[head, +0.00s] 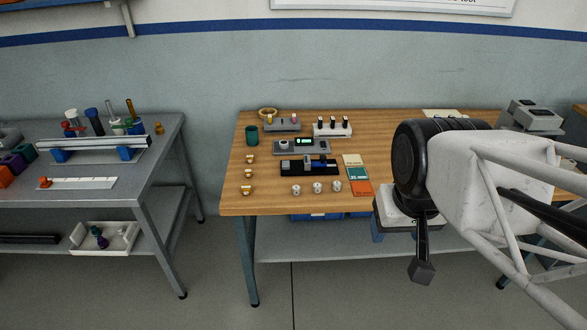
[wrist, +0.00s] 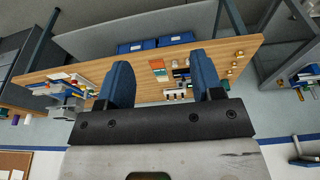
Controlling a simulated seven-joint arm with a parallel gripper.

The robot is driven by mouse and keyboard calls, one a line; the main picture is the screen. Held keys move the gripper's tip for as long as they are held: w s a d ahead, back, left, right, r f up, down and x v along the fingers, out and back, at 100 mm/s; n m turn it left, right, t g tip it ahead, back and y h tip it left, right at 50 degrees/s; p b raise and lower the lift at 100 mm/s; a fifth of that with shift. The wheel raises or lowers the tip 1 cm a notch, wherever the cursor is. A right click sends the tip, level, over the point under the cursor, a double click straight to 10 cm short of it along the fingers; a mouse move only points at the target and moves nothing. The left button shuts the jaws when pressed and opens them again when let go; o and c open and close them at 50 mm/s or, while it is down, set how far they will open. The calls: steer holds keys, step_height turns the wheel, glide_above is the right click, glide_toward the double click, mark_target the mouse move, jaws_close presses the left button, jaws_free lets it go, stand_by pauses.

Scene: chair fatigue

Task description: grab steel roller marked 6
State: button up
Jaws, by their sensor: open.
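Three small steel-coloured rollers stand in a row near the front edge of the wooden table in the head view: a left one (head: 296,190), a middle one (head: 317,188) and a right one (head: 337,186). Their markings are too small to read, so I cannot tell which is marked 6. In the wrist view my gripper (wrist: 161,66) is open, its two blue fingers wide apart with nothing held between them. The table appears upside down beyond them, some way off. In the head view my arm is at the right, over the table's right part.
Several brass pieces (head: 248,174) stand left of the rollers. A black fixture (head: 308,166), a grey device with a green display (head: 301,146) and a peg block (head: 332,129) are behind them. Coloured cards (head: 357,173) lie to the right. A grey bench (head: 120,192) stands at left.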

steer(key=w+a+f+t, duration=0.2)
steer(key=w+f, duration=0.2)
steer(key=w, duration=0.5)
steer(key=w+a+f+n+t+y, duration=0.15)
steer(key=w+f, duration=0.25)
steer(key=w, duration=0.5)
steer(key=w+a+f+t+h, duration=0.1)
steer(key=w+a+f+t, duration=0.15)
steer(key=w+f, duration=0.45)
steer(key=w+a+f+t+y, duration=0.1)
steer(key=w+a+f+t, duration=0.2)
steer(key=w+f, duration=0.5)
steer(key=t+y, duration=0.2)
steer(key=t, duration=0.2)
glide_toward(297, 188)
steer(key=shift+w+a+f+n, duration=0.1)
steer(key=shift+w+a+n, duration=0.15)
steer(key=shift+w, duration=0.35)
steer(key=shift+w+a+f+n, duration=0.1)
steer(key=shift+w+f+n, duration=0.1)
steer(key=shift+w, duration=0.4)
steer(key=shift+x, duration=1.3)
steer(key=shift+w, duration=0.15)
steer(key=shift+x, duration=2.45)
